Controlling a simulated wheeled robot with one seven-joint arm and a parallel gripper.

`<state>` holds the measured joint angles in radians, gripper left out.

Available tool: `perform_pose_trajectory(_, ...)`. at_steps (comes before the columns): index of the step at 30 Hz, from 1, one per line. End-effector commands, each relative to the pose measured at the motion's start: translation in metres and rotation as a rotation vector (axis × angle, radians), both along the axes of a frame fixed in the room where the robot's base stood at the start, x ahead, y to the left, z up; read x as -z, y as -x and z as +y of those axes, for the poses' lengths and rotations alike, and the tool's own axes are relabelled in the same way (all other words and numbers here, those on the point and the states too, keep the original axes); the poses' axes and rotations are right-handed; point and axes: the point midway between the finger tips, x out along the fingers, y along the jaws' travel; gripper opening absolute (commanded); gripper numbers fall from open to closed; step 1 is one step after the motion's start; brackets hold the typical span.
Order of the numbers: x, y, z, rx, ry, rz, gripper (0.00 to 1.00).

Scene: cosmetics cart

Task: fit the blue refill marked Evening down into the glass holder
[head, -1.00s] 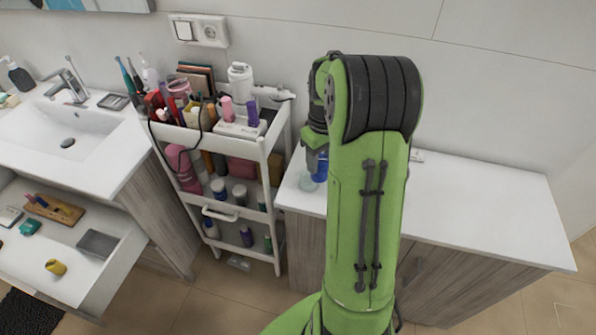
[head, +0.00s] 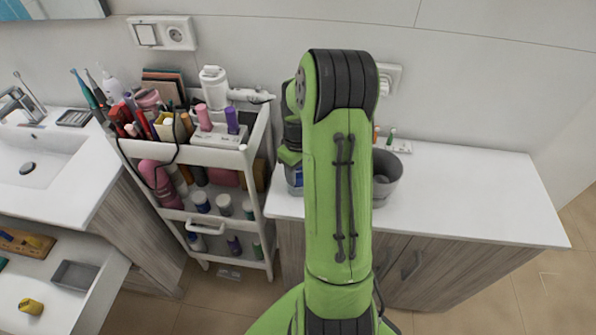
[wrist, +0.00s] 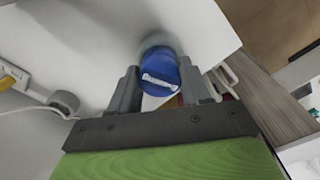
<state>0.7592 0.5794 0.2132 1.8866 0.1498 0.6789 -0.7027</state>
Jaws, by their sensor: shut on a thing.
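The blue refill (wrist: 160,74) is between the two grey fingers of my gripper (wrist: 160,82) in the wrist view, with a pale mark on its round top; I cannot read the word. The clear glass holder (wrist: 157,41) shows as a pale rim just beyond the refill, over the white counter. The two overlap in this view, and I cannot tell how deep the refill sits in the glass. In the head view the blue refill (head: 294,174) shows at the left edge of my arm, which hides most of the gripper and holder.
A white cart (head: 256,165) full of cosmetics stands close to the left of the counter (head: 460,195). A grey pot (head: 388,182) stands on the counter right of my arm. The counter's right part is clear. An open drawer (head: 95,285) is at lower left.

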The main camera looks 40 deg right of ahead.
Motion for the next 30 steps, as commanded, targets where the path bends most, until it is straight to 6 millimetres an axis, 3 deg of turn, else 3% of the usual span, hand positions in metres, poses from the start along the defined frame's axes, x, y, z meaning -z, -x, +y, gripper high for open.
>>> perform_pose_trajectory(6, 0.004, 0.000, 0.000, 0.000, 0.000, 0.000, 0.16)
perform_pose_trajectory(7, 0.003, 0.000, 0.000, 0.000, 0.000, 0.001, 0.52)
perform_pose_trajectory(11, 0.003, 0.000, 0.000, 0.000, 0.000, 0.001, 0.72)
perform_pose_trajectory(19, 0.002, 0.000, 0.000, 0.000, 0.000, 0.000, 0.73)
perform_pose_trajectory(22, -0.007, -0.001, 0.000, 0.000, 0.002, -0.002, 0.73)
perform_pose_trajectory(30, -0.078, -0.001, 0.000, 0.000, 0.004, -0.004, 0.73)
